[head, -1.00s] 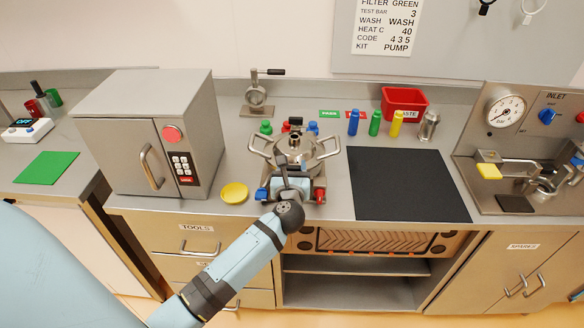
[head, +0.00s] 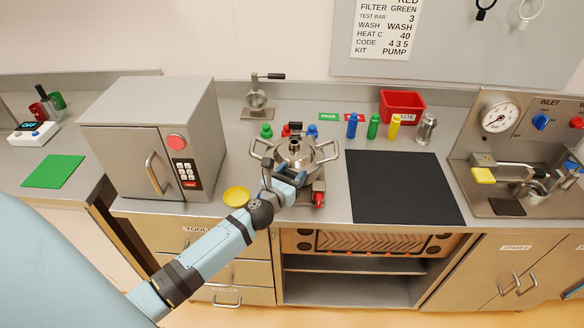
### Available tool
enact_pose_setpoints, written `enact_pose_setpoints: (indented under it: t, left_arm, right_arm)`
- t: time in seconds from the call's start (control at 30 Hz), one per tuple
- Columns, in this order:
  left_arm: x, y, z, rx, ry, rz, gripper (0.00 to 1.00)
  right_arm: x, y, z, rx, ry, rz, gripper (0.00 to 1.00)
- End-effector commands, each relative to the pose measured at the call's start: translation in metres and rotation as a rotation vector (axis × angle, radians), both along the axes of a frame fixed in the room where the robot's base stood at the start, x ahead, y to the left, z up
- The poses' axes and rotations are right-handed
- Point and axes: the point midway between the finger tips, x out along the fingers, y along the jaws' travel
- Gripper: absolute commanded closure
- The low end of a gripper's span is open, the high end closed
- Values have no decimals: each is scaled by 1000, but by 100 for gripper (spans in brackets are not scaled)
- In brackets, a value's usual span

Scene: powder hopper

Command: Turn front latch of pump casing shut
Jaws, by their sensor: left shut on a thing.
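The pump casing (head: 296,153) is a round steel vessel with a loop handle on each side and a short neck on top. It stands on the counter in the middle of the head view. My left gripper (head: 287,179) is at the casing's front, low and a little left of its middle, shut on the front latch. The latch itself is mostly hidden behind the fingers and wrist, so its exact angle cannot be made out. A red part (head: 318,192) shows at the casing's front right. My right gripper is not in view.
A yellow dish (head: 236,196) lies close to my left wrist, beside a steel oven (head: 160,140). A black mat (head: 402,187) to the right is clear. Blue, green and yellow bottles (head: 373,127) and a red bin (head: 402,103) stand behind it.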

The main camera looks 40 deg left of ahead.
Motion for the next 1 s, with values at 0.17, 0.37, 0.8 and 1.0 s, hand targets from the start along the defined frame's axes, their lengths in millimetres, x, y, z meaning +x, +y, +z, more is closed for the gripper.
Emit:
enact_pose_setpoints:
  t: [0.17, 0.37, 0.8, 1.0]
  left_arm:
    - [0, 1, 0, 5, 2, -169, 73]
    - [0, 2, -3, 2, 1, -358, 73]
    - [1, 1, -4, 1, -1, -767, 73]
    - [1, 1, -3, 0, -1, -920, 73]
  right_arm:
    - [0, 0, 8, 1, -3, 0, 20]
    - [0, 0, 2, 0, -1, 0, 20]
    - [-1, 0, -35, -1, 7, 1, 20]
    - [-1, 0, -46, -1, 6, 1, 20]
